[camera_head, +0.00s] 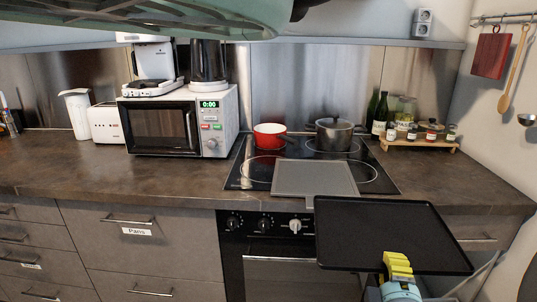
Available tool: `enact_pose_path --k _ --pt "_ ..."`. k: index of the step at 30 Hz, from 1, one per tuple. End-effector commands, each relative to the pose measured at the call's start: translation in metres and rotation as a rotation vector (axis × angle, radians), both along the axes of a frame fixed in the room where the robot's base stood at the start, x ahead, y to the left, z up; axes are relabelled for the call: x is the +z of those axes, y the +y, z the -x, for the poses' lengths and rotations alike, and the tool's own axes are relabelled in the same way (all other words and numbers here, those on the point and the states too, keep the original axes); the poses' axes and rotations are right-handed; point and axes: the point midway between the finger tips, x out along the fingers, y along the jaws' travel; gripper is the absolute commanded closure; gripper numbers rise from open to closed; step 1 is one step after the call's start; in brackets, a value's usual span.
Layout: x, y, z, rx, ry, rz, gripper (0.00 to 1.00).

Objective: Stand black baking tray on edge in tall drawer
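A black baking tray (390,232), flat and rectangular with a low rim, is held up in front of the oven and the counter's right part. It lies roughly level, slightly turned. My gripper (397,262), with yellow fingers and a light blue body, is at the tray's near edge and appears shut on it. The tray and my arm hide much of the cabinet behind. A deep drawer front labelled "Pans" (166,245) is closed, left of the oven. At the lower right, a pale edge (478,275) shows beside the tray; I cannot tell whether it is an open drawer.
A microwave (180,122) stands left. The counter's left front is clear.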

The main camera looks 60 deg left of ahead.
Motion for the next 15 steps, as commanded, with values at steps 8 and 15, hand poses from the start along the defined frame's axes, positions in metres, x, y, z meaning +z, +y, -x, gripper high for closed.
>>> enact_pose_path --k 8,15 --pt "0.028 -0.016 -0.024 -0.078 -0.005 -0.002 1.00" --pt "0.064 -0.047 -0.060 -0.209 -0.001 0.002 1.00"
